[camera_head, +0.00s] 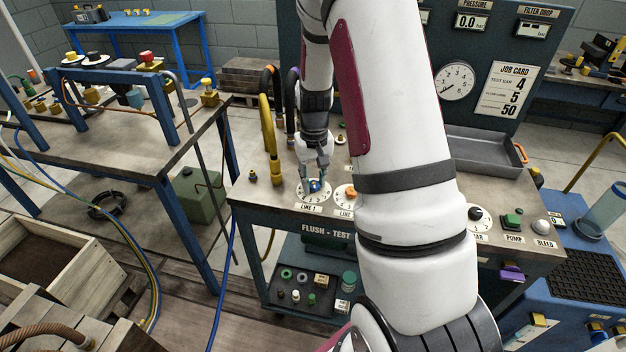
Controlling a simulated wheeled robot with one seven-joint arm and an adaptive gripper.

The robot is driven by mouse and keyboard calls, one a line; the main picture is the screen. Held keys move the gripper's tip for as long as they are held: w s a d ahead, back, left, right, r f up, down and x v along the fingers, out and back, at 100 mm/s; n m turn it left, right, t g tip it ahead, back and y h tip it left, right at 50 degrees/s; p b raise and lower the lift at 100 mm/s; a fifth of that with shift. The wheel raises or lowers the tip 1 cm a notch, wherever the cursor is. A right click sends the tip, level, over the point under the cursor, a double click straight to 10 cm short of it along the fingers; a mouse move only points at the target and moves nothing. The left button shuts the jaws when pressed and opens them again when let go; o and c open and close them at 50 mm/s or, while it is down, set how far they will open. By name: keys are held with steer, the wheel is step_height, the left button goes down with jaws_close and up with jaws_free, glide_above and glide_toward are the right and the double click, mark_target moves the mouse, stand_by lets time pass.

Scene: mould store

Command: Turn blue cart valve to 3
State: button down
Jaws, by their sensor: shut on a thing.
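A blue valve knob (316,186) sits on a round white numbered dial (309,196) labelled LINE 1, on the top of the flush-test cart (262,196). My gripper (316,181) points down over this dial with its fingers closed around the blue knob. The knob's pointer and the number it faces are too small and covered to read. An orange knob (351,191) on a second dial stands just to the right, partly hidden by my arm.
Yellow and dark hoses (268,140) rise close to the left of my gripper. A black knob (475,213), a green pump button (512,219) and a grey tray (484,150) lie right of my arm. A back panel carries a gauge (454,81) and job card (510,90).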

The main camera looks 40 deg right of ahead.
mark_target(314, 183)
steer(key=shift+s+m, duration=0.2)
steer(key=shift+m, duration=1.7)
steer(key=c, duration=1.3)
jaws_free()
steer(key=shift+w+r, duration=0.1)
steer(key=shift+r, duration=0.3)
step_height(314, 183, up, 11)
steer(key=shift+r, duration=0.1)
